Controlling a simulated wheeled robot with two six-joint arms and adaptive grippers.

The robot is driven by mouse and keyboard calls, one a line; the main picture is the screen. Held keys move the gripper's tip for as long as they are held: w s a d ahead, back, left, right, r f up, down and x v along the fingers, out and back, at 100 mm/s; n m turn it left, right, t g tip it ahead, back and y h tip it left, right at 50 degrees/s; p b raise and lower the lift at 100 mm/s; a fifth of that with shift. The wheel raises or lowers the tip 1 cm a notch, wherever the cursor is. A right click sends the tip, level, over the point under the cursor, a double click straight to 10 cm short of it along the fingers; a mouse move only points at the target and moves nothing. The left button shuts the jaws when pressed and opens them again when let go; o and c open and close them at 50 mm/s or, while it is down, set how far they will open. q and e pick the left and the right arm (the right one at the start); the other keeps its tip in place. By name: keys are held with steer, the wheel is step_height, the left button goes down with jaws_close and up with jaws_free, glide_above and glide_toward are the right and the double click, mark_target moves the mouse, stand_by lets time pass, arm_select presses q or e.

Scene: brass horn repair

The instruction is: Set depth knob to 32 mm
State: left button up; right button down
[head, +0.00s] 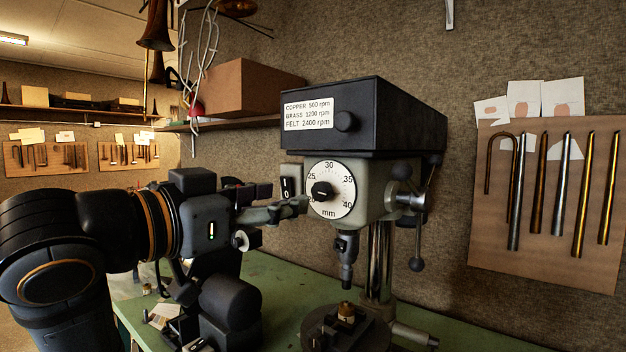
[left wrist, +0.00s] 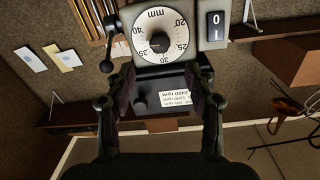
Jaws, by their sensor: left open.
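The depth knob (head: 321,190) is a small black knob at the centre of a round white dial (head: 343,203) on the front of the drill press. The dial reads 25, 30, 35, 40 and "mm"; I cannot tell exactly which mark the knob points to. In the left wrist view the knob (left wrist: 158,42) and dial appear upside down. My left gripper (head: 287,203) is open and empty, left of the dial in the head view. In the left wrist view its fingers (left wrist: 159,74) stand apart, with the knob beyond the tips, roughly centred between them. My right gripper is out of view.
A power switch (head: 287,186) sits just left of the dial. The black head (head: 370,115) of the press, with a speed label, overhangs it. A lever handle (head: 418,200) juts out at the right. Below are the chuck (head: 346,262) and green bench (head: 275,290).

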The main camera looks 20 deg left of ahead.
mark_target(318, 192)
arm_select(q)
steer(key=p+x, duration=0.1)
steer(key=x, duration=0.3)
steer(key=shift+w+d+p, duration=0.25)
steer(key=shift+w+p, duration=0.05)
steer(key=shift+p+x, duration=0.45)
steer(key=shift+x, duration=0.55)
steer(key=shift+w+f, duration=0.1)
steer(key=shift+w, duration=0.2)
steer(key=shift+w+d, duration=0.1)
steer(key=shift+w, duration=0.25)
steer(key=shift+w+d+f+p, duration=0.15)
steer(key=shift+w+d+p, duration=0.15)
steer(key=shift+w, duration=0.25)
steer(key=shift+s+a, duration=0.1)
steer(key=shift+a, duration=0.05)
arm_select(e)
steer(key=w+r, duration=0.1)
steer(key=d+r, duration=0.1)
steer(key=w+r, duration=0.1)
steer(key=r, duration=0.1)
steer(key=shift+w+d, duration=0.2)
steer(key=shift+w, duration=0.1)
